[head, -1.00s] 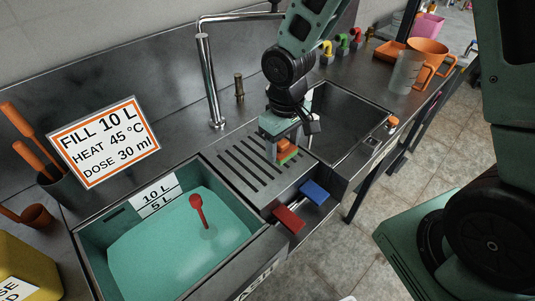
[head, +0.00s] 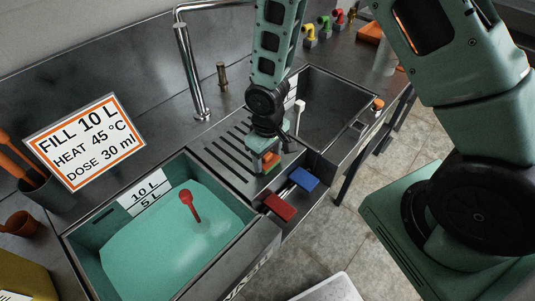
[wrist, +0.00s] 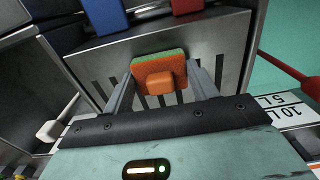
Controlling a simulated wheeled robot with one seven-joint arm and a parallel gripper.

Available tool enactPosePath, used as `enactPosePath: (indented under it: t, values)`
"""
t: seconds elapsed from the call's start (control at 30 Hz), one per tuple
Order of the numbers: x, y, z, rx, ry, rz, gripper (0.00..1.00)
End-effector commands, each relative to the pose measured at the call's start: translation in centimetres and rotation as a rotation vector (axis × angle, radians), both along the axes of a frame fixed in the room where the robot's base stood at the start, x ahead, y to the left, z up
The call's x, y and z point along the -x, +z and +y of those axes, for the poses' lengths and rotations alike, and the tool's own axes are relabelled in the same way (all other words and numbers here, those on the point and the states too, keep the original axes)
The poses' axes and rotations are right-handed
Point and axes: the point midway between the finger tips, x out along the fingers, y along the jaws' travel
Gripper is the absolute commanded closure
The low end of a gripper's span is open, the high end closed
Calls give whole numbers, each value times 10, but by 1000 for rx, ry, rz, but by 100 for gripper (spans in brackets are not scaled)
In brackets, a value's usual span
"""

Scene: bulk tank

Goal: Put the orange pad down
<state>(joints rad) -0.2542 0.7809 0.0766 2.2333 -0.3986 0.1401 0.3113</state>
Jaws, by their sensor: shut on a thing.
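The orange pad (wrist: 161,85) has a green layer along its far side in the wrist view. It sits between the two grey fingers of my gripper (wrist: 161,75), which is shut on it. In the head view the gripper (head: 267,166) points down over the front end of the slotted drainboard (head: 218,164), with a little of the orange pad (head: 270,158) showing. I cannot tell whether the pad touches the drainboard.
The teal tank (head: 150,258) with liquid and a red ladle (head: 190,204) lies left of the drainboard; an empty steel basin (head: 335,105) lies right. Red (head: 279,207) and blue (head: 304,179) blocks stand in front. A tall tap (head: 190,75) rises behind.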

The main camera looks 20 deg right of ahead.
Motion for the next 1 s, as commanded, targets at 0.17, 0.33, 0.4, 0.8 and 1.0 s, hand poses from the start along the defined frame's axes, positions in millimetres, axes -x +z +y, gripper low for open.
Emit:
enactPosePath:
  t: [0.17, 0.33, 0.4, 0.8, 1.0]
  values:
    - [0, 0, 0, 0, 0, -1, 65]
    - [0, -3, 0, 0, 0, -1, 34]
    - [0, -3, 0, 0, 0, -1, 20]
    - [-1, 5, 0, -2, -1, -3, 20]
    - [-2, 37, 0, -3, -2, -6, 20]
